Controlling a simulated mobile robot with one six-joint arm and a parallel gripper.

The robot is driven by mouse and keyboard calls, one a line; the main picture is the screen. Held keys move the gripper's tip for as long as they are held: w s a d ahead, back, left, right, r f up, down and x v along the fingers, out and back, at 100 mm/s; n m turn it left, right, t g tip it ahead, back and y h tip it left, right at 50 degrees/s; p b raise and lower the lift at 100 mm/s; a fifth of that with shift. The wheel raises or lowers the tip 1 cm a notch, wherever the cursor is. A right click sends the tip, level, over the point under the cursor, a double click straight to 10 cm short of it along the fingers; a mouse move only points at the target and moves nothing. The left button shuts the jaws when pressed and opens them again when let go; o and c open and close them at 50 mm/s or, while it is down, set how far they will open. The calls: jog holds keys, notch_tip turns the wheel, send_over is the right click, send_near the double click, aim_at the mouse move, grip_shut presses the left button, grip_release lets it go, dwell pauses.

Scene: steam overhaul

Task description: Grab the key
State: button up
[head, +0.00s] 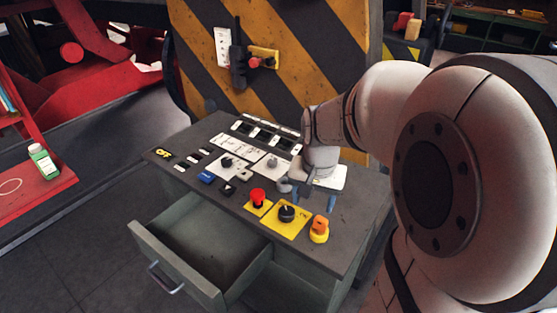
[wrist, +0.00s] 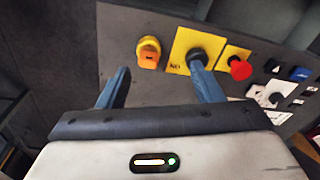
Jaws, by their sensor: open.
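An orange and yellow piece that looks like the key (head: 319,229) stands at the right front corner of the grey console top. It also shows in the wrist view (wrist: 148,53), where an orange part sits against a yellow round part. My gripper (head: 314,202) is open and empty, with its blue fingers pointing down over the console. In the wrist view my gripper (wrist: 160,68) has one finger to each side of the orange piece, which lies beyond the fingertips. The fingers appear not to touch it.
A black knob on a yellow plate (head: 287,214) and a red push button (head: 258,197) sit close left of the orange piece. The console (head: 222,130) carries several other switches. Its front drawer (head: 175,275) hangs open and empty. A striped yellow-black panel (head: 290,60) stands behind.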

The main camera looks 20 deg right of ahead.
aim_at(321, 218)
jog(key=w+d+f+m, duration=0.1)
jog(key=f, duration=0.1)
jog(key=w+d+f+m, duration=0.1)
jog(key=d+f, duration=0.1)
jog(key=w+d+f+m+g, duration=0.1)
jog(key=d, duration=0.1)
jog(key=shift+w+d+f+b, duration=0.1)
jog(key=shift+w+f+b, duration=0.05)
jog(key=shift+f+b, duration=0.25)
jog(key=shift+d+f+m, duration=0.1)
jog(key=shift+f+m, duration=0.2)
jog(key=shift+f, duration=0.1)
jog(key=f, duration=0.2)
jog(key=f+p, duration=0.1)
jog(key=f, duration=0.4)
jog(key=shift+a, duration=0.3)
jog(key=shift+c, duration=0.2)
jog(key=c, duration=1.1)
